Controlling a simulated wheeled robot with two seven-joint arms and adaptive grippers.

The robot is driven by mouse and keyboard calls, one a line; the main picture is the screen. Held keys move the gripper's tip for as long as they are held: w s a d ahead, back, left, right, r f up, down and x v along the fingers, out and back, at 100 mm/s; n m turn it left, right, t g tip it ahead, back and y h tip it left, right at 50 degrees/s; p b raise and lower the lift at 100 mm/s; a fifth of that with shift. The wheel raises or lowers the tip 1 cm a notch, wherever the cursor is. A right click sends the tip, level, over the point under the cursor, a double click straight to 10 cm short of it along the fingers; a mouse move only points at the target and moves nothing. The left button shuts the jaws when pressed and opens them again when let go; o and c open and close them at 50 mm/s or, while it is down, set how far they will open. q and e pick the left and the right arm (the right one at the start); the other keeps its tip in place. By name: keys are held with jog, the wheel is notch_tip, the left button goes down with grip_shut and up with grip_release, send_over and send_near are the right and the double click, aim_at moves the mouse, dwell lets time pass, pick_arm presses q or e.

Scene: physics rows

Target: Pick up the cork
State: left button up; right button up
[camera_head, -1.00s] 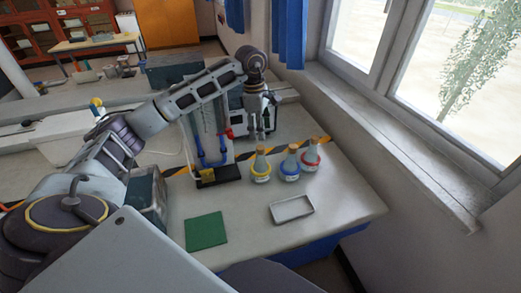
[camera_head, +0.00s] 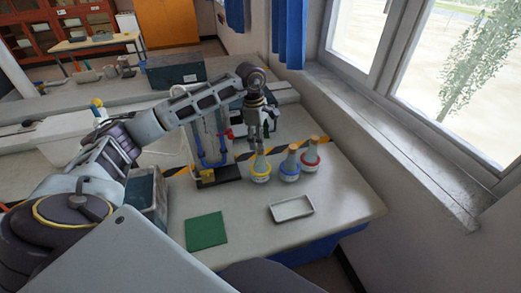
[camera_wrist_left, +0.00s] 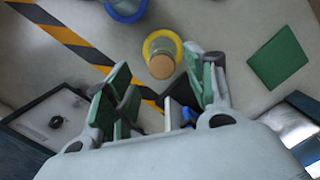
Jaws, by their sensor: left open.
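The flask with the yellow collar (camera_head: 260,173) stands upright on the bench. Its cork (camera_wrist_left: 161,66) shows as a round tan top in the left wrist view. In the head view this cork is hidden or nearly hidden by my left gripper (camera_head: 263,146). The gripper points down just above that flask. It is open, and its fingers show spread in the left wrist view, with the cork ahead of them and nothing held. A blue-collared flask (camera_head: 290,168) and a red-collared flask (camera_head: 310,160) stand to the right, each with a cork. My right gripper is out of view.
A stand with blue tubing on a black base (camera_head: 222,174) is close left of the flasks. A green mat (camera_head: 206,231) and an empty shallow tray (camera_head: 273,215) lie in front. A window wall bounds the right side.

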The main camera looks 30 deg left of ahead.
pick_arm(q)
jog(key=shift+s+f, duration=0.15)
jog(key=shift+f, duration=0.75)
jog(key=shift+d+f, duration=0.1)
jog(key=shift+f, duration=0.45)
jog(key=c, duration=0.7)
jog(key=shift+c, duration=0.6)
jog(key=shift+r, duration=0.65)
notch_tip(320, 180, up, 7)
jog(key=shift+f, duration=0.2)
jog(key=shift+r, duration=1)
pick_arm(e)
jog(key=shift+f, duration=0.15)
